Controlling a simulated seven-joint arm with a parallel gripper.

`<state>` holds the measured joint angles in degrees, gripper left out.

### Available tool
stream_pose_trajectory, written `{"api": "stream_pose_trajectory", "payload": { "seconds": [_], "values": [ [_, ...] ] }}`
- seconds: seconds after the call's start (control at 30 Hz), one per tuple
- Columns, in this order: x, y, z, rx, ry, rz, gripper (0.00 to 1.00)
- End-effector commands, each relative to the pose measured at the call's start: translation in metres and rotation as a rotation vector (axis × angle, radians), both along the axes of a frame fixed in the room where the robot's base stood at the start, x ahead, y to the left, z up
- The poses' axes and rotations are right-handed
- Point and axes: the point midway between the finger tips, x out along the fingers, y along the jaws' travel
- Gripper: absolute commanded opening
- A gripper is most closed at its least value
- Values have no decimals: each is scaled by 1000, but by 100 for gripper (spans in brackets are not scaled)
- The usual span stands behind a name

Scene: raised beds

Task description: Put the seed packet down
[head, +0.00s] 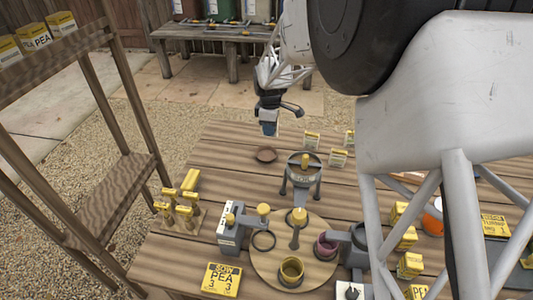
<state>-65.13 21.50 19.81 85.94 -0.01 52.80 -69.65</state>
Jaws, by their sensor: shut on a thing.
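The packet appears to be above the boards, though the exact gap is hard to tell.
Small yellow-and-white boxes (338,157) stand to the right. A round board (267,272) holds cups and tools in front. Bare table boards (222,150) lie left of the saucer. A shelf (105,200) stands at the left.

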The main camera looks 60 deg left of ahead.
Motion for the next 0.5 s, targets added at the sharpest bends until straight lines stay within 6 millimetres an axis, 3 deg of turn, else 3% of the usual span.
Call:
{"api": "stream_pose_trajectory", "payload": {
  "seconds": [0.13,0.5],
  "values": [
    [-7,9,0,1,-1,4,0],
    [-7,9,0,1,-1,4,0]
  ]
}}
